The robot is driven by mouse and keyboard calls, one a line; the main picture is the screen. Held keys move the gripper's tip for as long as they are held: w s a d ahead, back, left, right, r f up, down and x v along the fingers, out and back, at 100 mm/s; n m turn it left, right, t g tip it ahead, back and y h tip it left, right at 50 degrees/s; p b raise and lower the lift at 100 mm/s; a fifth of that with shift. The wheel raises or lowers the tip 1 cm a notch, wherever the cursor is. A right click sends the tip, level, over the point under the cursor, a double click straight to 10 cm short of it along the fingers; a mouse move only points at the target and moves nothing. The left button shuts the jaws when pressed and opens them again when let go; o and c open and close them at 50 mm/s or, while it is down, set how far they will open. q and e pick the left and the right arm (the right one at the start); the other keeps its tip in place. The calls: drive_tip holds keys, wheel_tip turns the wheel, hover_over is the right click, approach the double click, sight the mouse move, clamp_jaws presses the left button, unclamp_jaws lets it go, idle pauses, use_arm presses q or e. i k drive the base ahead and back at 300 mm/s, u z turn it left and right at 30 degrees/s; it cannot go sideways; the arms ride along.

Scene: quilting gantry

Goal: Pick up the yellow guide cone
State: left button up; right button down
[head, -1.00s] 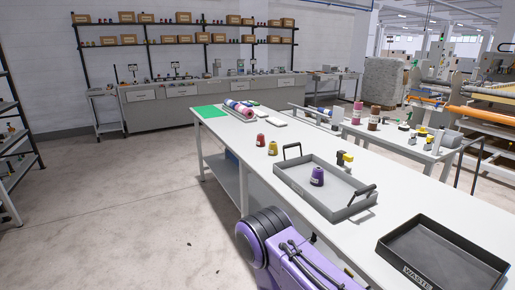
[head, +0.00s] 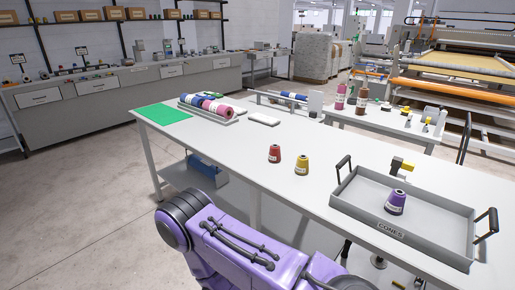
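The yellow guide cone (head: 302,162) stands upright on the white table (head: 262,186), to the right of a red cone (head: 274,153). It is outside the grey tray labelled CONES (head: 376,231), to the left of it. A purple cone (head: 396,202) stands inside that tray. A purple arm of mine comes up from the bottom of the head view, in front of the table. Neither gripper's fingers show in the view.
A grey tray of fabric rolls (head: 212,108), a green mat (head: 163,114) and a white block (head: 264,119) lie on the table's far part. A side table with cones (head: 350,97) stands behind.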

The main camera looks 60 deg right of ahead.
sight(301, 163)
drive_tip(key=i, duration=1.05)
drive_tip(key=z, duration=2.55)
